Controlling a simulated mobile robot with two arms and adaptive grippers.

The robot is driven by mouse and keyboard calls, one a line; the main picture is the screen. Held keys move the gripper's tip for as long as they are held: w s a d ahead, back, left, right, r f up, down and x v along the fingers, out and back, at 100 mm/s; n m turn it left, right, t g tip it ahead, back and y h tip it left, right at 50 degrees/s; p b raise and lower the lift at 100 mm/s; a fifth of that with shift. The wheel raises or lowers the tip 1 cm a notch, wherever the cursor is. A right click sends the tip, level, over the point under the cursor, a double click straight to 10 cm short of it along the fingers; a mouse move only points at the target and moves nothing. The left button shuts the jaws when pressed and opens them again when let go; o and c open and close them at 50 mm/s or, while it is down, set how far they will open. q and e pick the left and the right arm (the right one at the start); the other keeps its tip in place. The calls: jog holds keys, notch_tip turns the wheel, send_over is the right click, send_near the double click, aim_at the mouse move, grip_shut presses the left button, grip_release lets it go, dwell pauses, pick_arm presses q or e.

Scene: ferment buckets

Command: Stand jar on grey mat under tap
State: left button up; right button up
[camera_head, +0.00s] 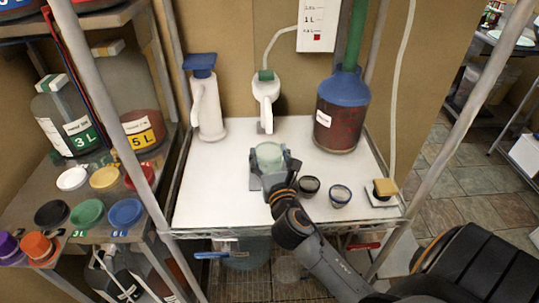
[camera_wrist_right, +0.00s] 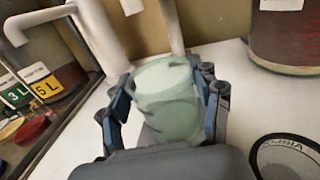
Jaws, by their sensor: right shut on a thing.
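A pale green, see-through jar (camera_head: 270,156) stands about upright near the middle of the white worktop. My right gripper (camera_head: 268,160) is shut on it; in the right wrist view a finger lies on each side of the jar (camera_wrist_right: 166,98). A grey patch, apparently the grey mat (camera_wrist_right: 150,138), shows beneath and in front of the jar, mostly hidden. I cannot tell whether the jar touches it. The white tap with a green top (camera_head: 265,92) stands behind the jar, with a clear hose rising from it. My left gripper is not in view.
A big red-brown bottle with a blue top (camera_head: 337,120) stands at the back right. A blue-topped white pump (camera_head: 207,105) stands left. The worktop's front left is clear.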

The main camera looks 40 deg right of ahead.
jog(key=o, duration=1.3)
jog(key=shift+f, duration=0.1)
jog(key=shift+c, duration=0.2)
jog(key=b+v, duration=0.2)
jog(key=v, duration=0.9)
jog(key=shift+s+a+r, duration=0.15)
jog(key=shift+s+r, duration=0.05)
jog(key=shift+s, duration=0.3)
